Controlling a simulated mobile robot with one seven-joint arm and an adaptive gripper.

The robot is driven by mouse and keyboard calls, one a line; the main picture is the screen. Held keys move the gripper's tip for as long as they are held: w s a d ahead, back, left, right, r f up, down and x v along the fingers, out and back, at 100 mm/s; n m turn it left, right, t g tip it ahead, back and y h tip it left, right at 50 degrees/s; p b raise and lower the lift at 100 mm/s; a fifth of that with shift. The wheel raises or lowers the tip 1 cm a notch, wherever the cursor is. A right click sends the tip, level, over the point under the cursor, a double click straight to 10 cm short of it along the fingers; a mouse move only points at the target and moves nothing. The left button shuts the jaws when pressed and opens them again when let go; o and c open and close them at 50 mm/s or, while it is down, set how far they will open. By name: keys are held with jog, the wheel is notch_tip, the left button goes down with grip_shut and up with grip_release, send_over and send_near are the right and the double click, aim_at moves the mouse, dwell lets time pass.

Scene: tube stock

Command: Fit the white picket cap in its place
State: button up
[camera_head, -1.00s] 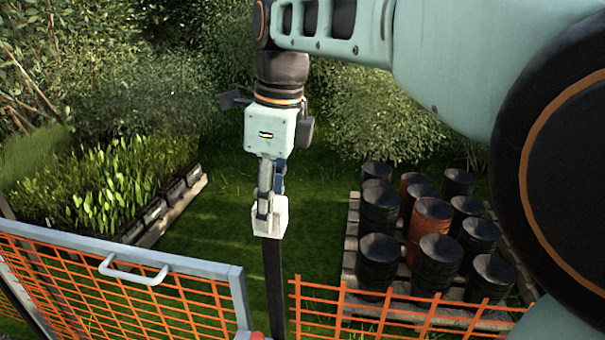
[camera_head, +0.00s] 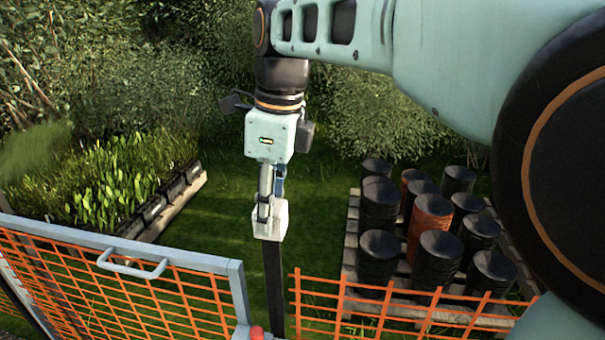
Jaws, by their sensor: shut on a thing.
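The white picket cap (camera_head: 277,228) is a pale block at the upper end of a dark upright picket (camera_head: 274,290). It looks seated on or right at the picket's top; I cannot tell how far down it sits. My gripper (camera_head: 270,209) points down and is shut on the cap from above. The fingers hide part of the cap's top and left side. The picket's lower part runs down out of view.
A grey-framed orange mesh gate (camera_head: 240,290) with a white handle stands at front left, a red knob (camera_head: 257,332) beside it. Orange mesh fencing (camera_head: 400,312) is at front right. Black and orange stacked pots (camera_head: 379,200) stand on a pallet, right. Potted plants (camera_head: 120,185) are left, grass between.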

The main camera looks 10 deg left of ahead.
jog(key=shift+f+b, duration=0.5)
jog(key=shift+f, duration=0.6)
jog(key=o, duration=0.9)
jog(key=r, duration=0.4)
jog(key=d+r, duration=0.1)
jog(key=r, duration=0.7)
jog(key=shift+s+d, duration=0.1)
jog(key=shift+d, duration=0.1)
